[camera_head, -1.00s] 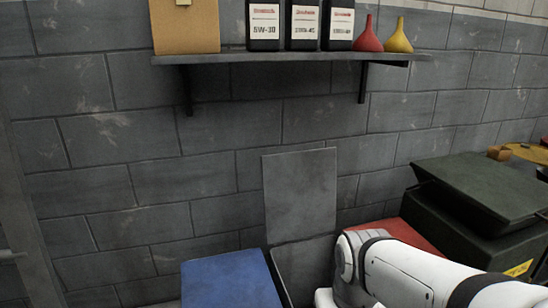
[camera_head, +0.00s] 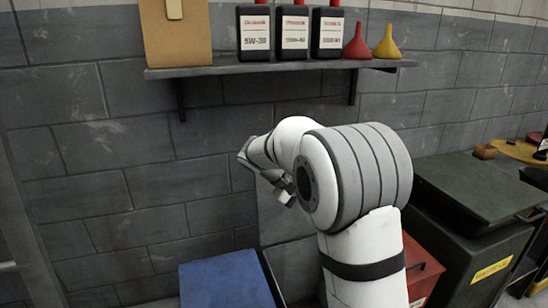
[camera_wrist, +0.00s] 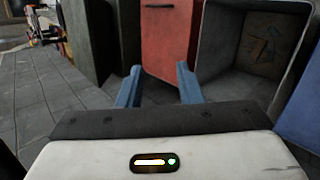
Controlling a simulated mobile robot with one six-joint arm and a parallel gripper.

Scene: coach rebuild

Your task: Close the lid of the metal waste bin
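The grey metal waste bin (camera_head: 290,266) stands against the wall between the blue and red bins, partly hidden behind my arm. Its lid (camera_head: 284,224) stands upright, tilted back by the wall, with its upper part covered by my arm. In the wrist view the bin (camera_wrist: 232,42) is open at the upper right, and its inside shows. My gripper (camera_wrist: 158,80) has its two blue fingers apart with nothing between them. In the head view my wrist is in front of the lid, and the fingers cannot be made out.
A blue bin (camera_head: 228,282) is on the left and a red bin (camera_head: 420,262) on the right. A dark green bin (camera_head: 478,195) stands further right. A shelf (camera_head: 270,65) with oil bottles (camera_head: 294,35) and funnels (camera_head: 386,42) hangs above my arm.

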